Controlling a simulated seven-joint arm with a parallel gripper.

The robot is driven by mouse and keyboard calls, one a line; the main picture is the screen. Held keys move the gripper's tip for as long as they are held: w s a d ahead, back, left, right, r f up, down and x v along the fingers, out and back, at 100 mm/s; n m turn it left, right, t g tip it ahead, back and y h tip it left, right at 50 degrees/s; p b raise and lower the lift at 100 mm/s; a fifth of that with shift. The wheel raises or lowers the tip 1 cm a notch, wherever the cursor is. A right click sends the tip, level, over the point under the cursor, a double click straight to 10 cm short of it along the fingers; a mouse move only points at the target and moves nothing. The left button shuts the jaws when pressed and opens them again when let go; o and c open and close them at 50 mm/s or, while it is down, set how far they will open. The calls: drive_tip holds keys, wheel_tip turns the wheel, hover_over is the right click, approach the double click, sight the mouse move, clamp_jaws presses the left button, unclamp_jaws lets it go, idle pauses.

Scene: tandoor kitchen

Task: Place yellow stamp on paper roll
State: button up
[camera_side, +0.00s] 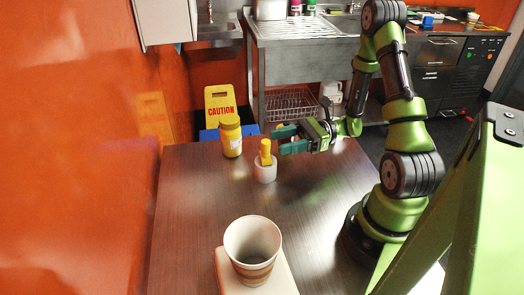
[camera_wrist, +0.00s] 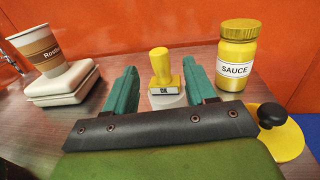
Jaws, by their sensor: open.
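The yellow stamp (camera_side: 265,150) stands upright on top of the white paper roll (camera_side: 265,172) near the middle of the table. In the wrist view the stamp (camera_wrist: 160,66) shows its knob handle and a base marked "OK", with part of the pale roll (camera_wrist: 170,101) below it. My gripper (camera_side: 278,140) is open and empty, just to the right of the stamp in the side view. In the wrist view its green fingers appear on either side of the stamp, apart from it. The lower part of the roll is hidden there by the gripper.
A yellow sauce jar (camera_side: 231,136) stands left of and behind the roll. A paper cup (camera_side: 252,245) stands on a pale closed box (camera_side: 284,282) at the table's front. An orange wall borders the left.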

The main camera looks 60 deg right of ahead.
drive_tip(key=v, duration=0.7)
drive_tip(key=s+a+r+n+g+h, duration=0.2)
drive_tip(key=a+r+n+h, duration=1)
drive_tip(key=n, duration=0.9)
drive_tip(key=a+r+g, duration=0.1)
drive_tip(key=a+r, duration=0.2)
drive_tip(key=r, duration=0.1)
drive_tip(key=shift+a+r+h, duration=0.25)
drive_tip(key=shift+a+h, duration=0.05)
drive_tip(key=shift+a, duration=0.1)
